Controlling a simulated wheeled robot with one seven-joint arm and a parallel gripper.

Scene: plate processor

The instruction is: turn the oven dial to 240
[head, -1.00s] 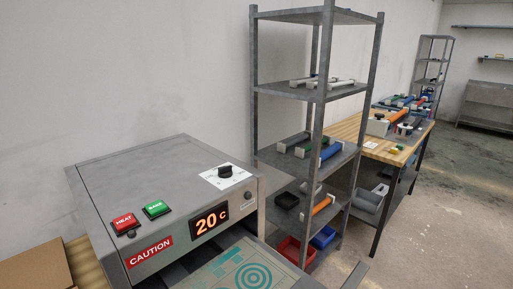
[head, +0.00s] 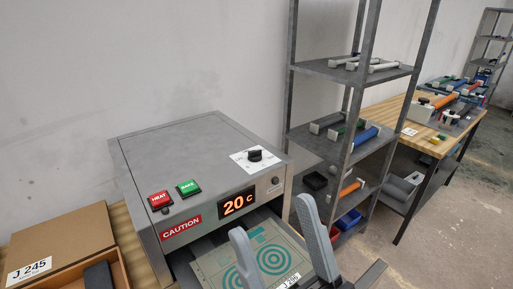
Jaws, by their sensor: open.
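The oven (head: 205,165) is a grey metal box in the head view, left of centre. Its black dial (head: 255,155) sits on a white plate on the oven's top, near the right end. The orange display (head: 238,203) on the front reads 20 C. My gripper (head: 270,218) shows at the bottom centre, with two grey fingers apart and nothing seen between them. It is in front of the oven, over the drawer area, below and apart from the dial.
A red HEAT button (head: 160,199) and a green button (head: 188,187) are on the oven top. A patterned plate (head: 215,266) lies in front below the fingers. A metal shelf rack (head: 362,150) stands close to the right. A cardboard box (head: 62,238) is at left.

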